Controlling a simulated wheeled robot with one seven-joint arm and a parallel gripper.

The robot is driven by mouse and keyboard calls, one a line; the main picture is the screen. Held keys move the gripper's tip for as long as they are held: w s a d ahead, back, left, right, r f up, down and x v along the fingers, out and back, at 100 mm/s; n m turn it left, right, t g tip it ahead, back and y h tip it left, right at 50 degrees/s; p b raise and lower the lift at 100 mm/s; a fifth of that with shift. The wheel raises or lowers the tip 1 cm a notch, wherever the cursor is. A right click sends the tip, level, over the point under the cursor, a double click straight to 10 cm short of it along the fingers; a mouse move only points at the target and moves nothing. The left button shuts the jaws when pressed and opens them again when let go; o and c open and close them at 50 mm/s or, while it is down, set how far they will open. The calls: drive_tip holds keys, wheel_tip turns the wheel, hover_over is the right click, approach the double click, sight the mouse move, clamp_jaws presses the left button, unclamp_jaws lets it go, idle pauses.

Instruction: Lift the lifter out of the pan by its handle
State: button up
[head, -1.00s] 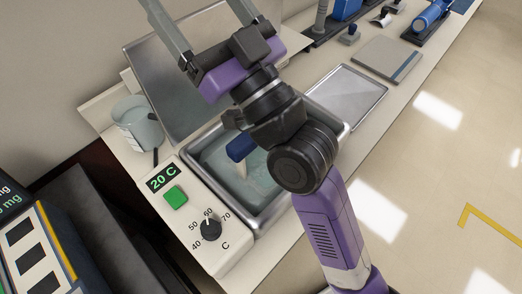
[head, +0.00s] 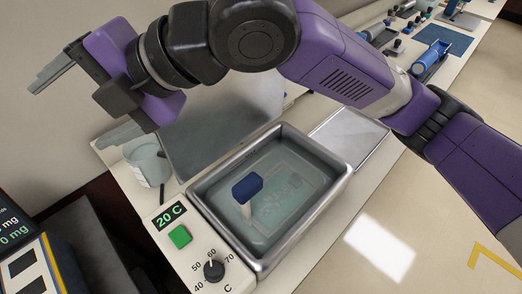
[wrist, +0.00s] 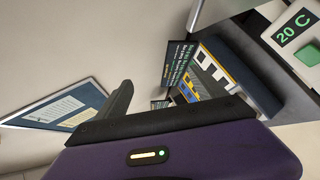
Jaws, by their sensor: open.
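The metal pan (head: 335,196) is a water bath with clear liquid in it. The lifter's blue handle (head: 247,188) stands up on a pale stem (head: 245,209) in the pan's left part. A faint flat frame (head: 290,203) lies under the liquid, seen only dimly. My gripper (head: 80,103) is open and empty, at the upper left, above and left of the pan and well apart from the handle. In the wrist view my gripper's finger (wrist: 120,100) points toward the wall and a display, and neither pan nor lifter shows.
A glass beaker (head: 148,163) stands left of the pan. The raised metal lid (head: 215,125) is behind it. The control panel (head: 195,252) reads 20 C. A flat metal tray (head: 352,140) lies to the right. A wall poster (wrist: 60,106) is in the wrist view.

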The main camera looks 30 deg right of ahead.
drive_tip(key=d+f+n+g+h, duration=0.1)
drive_tip(key=d+f+n+h, duration=0.1)
drive_tip(key=d+f+h, duration=0.25)
drive_tip(key=n+g+h, duration=0.5)
drive_tip(key=n+h, duration=0.2)
drive_tip(key=n, duration=0.1)
hover_over(247, 183)
drive_tip(key=f, duration=0.8)
drive_tip(key=shift+s+a+f, duration=0.1)
drive_tip(key=shift+s+a, duration=0.05)
drive_tip(key=shift+a, duration=0.15)
drive_tip(key=shift+d+f, duration=0.1)
drive_tip(key=shift+d+f+p, duration=0.2)
drive_tip(key=shift+f+p, duration=0.35)
drive_tip(key=shift+f, duration=3.3)
clamp_jaws()
